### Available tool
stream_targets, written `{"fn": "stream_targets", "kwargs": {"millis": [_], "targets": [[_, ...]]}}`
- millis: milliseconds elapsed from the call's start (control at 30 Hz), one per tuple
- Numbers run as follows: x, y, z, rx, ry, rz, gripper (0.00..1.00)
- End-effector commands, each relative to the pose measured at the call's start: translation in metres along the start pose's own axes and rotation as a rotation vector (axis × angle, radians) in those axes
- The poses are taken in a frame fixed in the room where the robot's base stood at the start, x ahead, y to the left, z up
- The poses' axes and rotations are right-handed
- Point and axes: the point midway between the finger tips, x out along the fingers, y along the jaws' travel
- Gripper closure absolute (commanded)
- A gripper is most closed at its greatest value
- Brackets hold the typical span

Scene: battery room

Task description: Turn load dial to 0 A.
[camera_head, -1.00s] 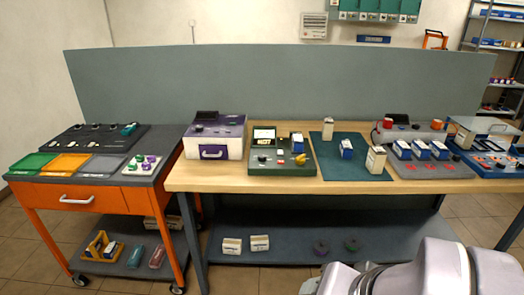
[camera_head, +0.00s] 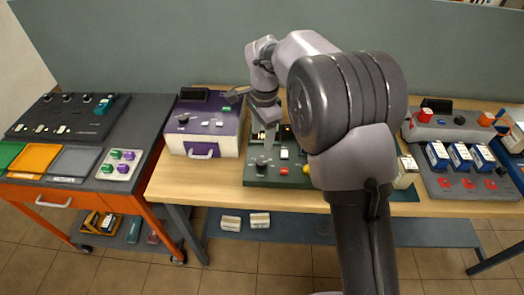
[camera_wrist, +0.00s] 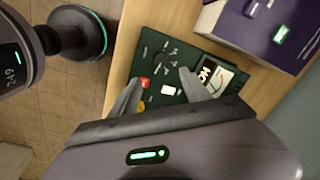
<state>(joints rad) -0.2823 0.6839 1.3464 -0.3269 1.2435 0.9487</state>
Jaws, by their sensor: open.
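The green tester (camera_head: 290,182) stands on the wooden bench, partly hidden by my arm in the head view. In the wrist view the tester's panel (camera_wrist: 127,78) shows a dark round dial (camera_wrist: 162,59) ringed by small white marks, which I take for the load dial. My gripper (camera_wrist: 160,75) is open and empty above the panel, its fingertips just short of the dial in the picture. In the head view my gripper (camera_head: 267,143) points down over the tester's left part. I cannot tell the dial's setting or whether a finger touches it.
A red button (camera_wrist: 145,83), a white button (camera_wrist: 171,90) and a lit display (camera_wrist: 214,76) lie close to the fingers. A purple box (camera_head: 203,127) stands left of the tester. A grey charger panel (camera_head: 440,184) with several batteries is at right.

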Motion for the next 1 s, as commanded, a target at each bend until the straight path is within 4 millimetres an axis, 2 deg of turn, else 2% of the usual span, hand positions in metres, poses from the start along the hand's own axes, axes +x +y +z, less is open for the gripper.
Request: {"fn": "stream_targets", "kwargs": {"millis": [33,200,400,533,800,867,1000], "targets": [[0.022,0.001,0.000,-0.001,-0.001,0.004,0.45],[0.073,0.001,0.000,-0.001,-0.001,0.003,0.45],[0.114,0.001,0.000,-0.001,-0.001,0.001,0.45],[0.125,0.000,0.000,-0.002,0.000,0.000,0.45],[0.126,0.000,0.000,-0.002,0.000,-0.001,0.45],[0.126,0.000,0.000,-0.002,0.000,-0.001,0.54],[0.126,0.000,0.000,-0.002,0.000,-0.001,0.82]]}}
